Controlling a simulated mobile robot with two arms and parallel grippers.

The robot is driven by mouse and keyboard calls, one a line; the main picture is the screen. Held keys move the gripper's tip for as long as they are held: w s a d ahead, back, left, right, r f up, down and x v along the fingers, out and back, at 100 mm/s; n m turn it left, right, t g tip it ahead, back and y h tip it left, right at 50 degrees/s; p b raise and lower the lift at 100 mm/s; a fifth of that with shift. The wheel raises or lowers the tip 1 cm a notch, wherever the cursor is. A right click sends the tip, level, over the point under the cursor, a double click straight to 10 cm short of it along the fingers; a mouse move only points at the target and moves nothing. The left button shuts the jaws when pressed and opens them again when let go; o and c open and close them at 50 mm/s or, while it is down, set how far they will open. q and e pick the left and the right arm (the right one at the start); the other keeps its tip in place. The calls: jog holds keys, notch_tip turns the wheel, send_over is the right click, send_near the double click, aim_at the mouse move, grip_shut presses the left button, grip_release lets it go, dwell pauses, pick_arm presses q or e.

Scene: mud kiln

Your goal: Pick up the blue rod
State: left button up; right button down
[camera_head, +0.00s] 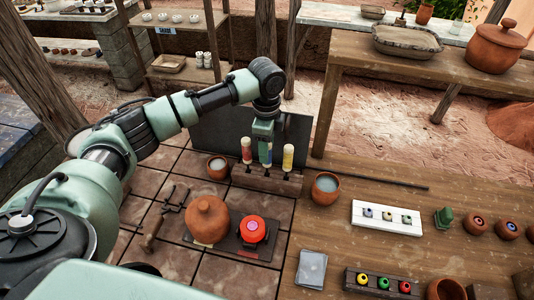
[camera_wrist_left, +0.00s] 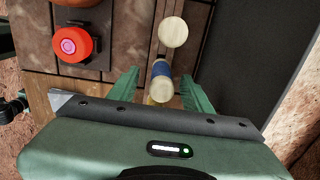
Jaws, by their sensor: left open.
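The blue rod (camera_head: 266,155) stands upright in the wooden rack (camera_head: 267,181), between a red-banded rod (camera_head: 246,151) and a yellow-banded rod (camera_head: 288,158). My left gripper (camera_head: 264,141) is open and points down right over the blue rod, hiding its upper part in the head view. In the left wrist view the blue rod (camera_wrist_left: 161,74) shows its pale top and blue band between the two spread green fingers (camera_wrist_left: 160,77). A second pale rod top (camera_wrist_left: 173,32) lies beyond the fingers. My right gripper is not in view.
A clay cup (camera_head: 218,167) and a clay bowl (camera_head: 326,185) flank the rack. A dark panel (camera_head: 222,130) stands close behind it. A red button (camera_head: 252,229) and a lidded clay pot (camera_head: 207,220) are in front. A white block (camera_head: 387,217) with small pieces lies to the right.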

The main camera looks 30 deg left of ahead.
pick_arm(q)
notch_tip(320, 180, down, 2)
jog(key=shift+w+f, duration=0.1)
jog(key=shift+f, duration=0.4)
grip_shut()
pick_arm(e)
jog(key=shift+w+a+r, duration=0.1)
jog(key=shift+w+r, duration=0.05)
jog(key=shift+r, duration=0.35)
pick_arm(q)
jog(key=shift+r, duration=0.15)
